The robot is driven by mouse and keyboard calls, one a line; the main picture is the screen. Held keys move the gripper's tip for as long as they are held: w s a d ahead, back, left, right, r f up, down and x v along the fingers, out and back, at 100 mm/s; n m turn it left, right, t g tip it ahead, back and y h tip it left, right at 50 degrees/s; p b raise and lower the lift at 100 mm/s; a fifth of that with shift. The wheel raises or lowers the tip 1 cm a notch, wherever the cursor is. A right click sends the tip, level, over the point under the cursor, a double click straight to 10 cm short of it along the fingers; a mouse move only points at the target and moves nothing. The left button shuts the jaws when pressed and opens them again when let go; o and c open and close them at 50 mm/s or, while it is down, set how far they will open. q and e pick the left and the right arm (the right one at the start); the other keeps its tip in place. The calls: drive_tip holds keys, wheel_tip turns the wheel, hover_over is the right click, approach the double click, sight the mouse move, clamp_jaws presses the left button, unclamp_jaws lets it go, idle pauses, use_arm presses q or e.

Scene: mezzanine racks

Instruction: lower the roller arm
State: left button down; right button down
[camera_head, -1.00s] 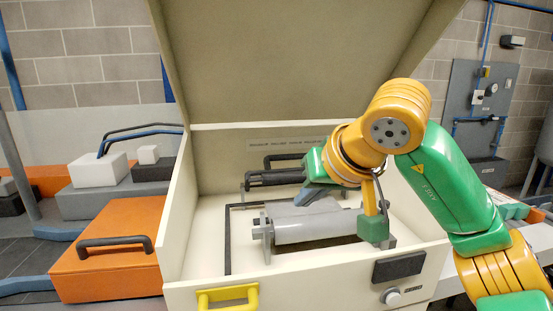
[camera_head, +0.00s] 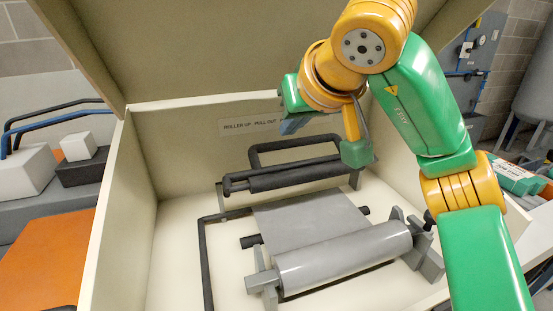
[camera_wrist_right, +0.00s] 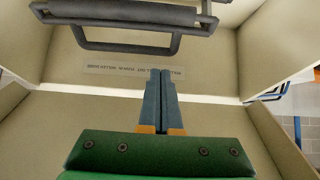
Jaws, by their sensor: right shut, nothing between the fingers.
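The roller arm (camera_head: 296,174), a dark roller with a black loop-shaped handle bar, lies across the back of the open cream box. It also shows in the right wrist view (camera_wrist_right: 125,14) at the top edge. My right gripper (camera_head: 293,124) is above the roller arm, in front of the box's back wall, apart from the arm. In the right wrist view its two blue-grey fingers (camera_wrist_right: 161,75) are together, with nothing between them. My left gripper is not in view.
A grey roll (camera_head: 345,257) with a sheet (camera_head: 305,220) running back from it sits on brackets in the box. A black rail (camera_head: 205,265) is at its left. The raised lid (camera_head: 200,45) stands behind. An orange case (camera_head: 45,250) is outside left.

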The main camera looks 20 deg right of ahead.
drive_tip(key=p, duration=0.2)
hover_over(278, 176)
drive_tip(key=w, duration=0.2)
wheel_tip(278, 176, down, 7)
drive_tip(key=shift+d+r, duration=0.1)
drive_tip(key=f, duration=0.1)
drive_tip(key=s+f, duration=0.1)
drive_tip(key=shift+f, duration=0.35)
drive_tip(key=shift+s+f, duration=0.4)
drive_tip(key=shift+f, duration=0.1)
drive_tip(key=shift+f, duration=0.1)
